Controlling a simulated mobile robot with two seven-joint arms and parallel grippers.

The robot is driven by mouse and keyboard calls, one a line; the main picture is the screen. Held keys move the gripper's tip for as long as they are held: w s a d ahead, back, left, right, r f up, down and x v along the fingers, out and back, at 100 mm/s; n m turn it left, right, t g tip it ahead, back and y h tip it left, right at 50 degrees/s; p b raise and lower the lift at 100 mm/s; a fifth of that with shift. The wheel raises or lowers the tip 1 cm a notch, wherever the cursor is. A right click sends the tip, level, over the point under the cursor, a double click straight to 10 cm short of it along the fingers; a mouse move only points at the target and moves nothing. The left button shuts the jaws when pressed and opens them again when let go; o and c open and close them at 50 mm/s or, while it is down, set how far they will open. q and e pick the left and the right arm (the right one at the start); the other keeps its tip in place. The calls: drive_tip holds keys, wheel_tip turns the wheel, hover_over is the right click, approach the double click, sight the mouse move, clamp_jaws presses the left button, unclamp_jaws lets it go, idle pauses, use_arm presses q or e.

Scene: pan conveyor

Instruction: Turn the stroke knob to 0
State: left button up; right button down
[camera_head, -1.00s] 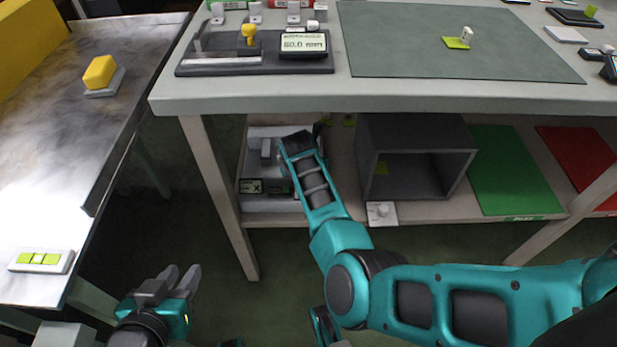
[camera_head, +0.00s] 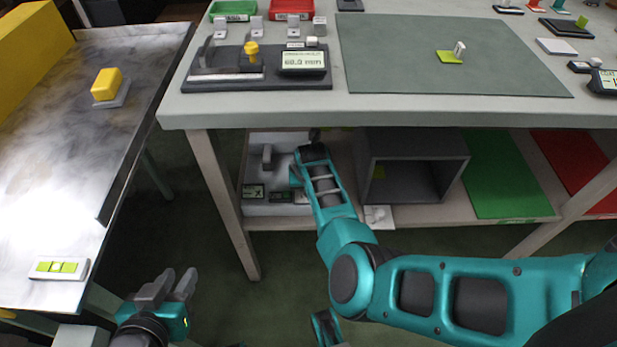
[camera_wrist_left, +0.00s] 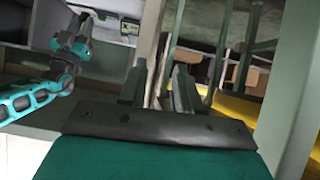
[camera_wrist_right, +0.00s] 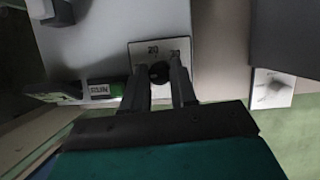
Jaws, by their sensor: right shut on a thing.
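The stroke knob (camera_wrist_right: 158,69) is a small dark round knob on a pale plate with printed numbers (camera_wrist_right: 153,49) in the right wrist view. My right gripper (camera_wrist_right: 161,80) is shut on it, with a finger on either side. The fingers hide part of the plate, and I cannot tell the knob's setting. The knob belongs to a light grey machine (camera_head: 258,208) on the lower shelf in the head view, where my right wrist hides it. My left gripper (camera_head: 178,282) is open and empty, low at the left; its parted fingers also show in the left wrist view (camera_wrist_left: 160,85).
A dark grey open box (camera_head: 415,141) stands right of the machine. A white plate with a knob (camera_head: 378,216) is at the shelf's front edge. Green (camera_head: 505,180) and red (camera_head: 572,165) mats lie further right. A bench leg (camera_head: 222,200) stands left of the machine.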

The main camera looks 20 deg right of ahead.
drive_tip(key=shift+d+r+n+y+p, duration=0.1)
drive_tip(key=shift+r+n+y+p, duration=0.1)
drive_tip(key=shift+n+y+p, duration=0.5)
drive_tip(key=n+p, duration=0.1)
drive_tip(key=n, duration=0.2)
drive_tip(key=shift+f, duration=0.1)
drive_tip(key=n+y, duration=0.1)
drive_tip(key=n, duration=0.2)
drive_tip(key=shift+w+d+y, duration=0.1)
drive_tip(key=shift+y, duration=0.2)
use_arm(q)
drive_tip(key=shift+s+a+r, duration=0.4)
drive_tip(key=shift+r, duration=0.25)
use_arm(e)
drive_tip(key=shift+f+n, duration=0.1)
drive_tip(key=shift+n, duration=0.2)
use_arm(q)
drive_tip(key=shift+d+r, duration=0.1)
drive_tip(key=shift+d, duration=0.05)
use_arm(e)
drive_tip(key=c, duration=0.9)
unclamp_jaws()
drive_tip(key=shift+g, duration=0.3)
use_arm(q)
drive_tip(key=shift+w, duration=0.15)
drive_tip(key=shift+r, duration=0.1)
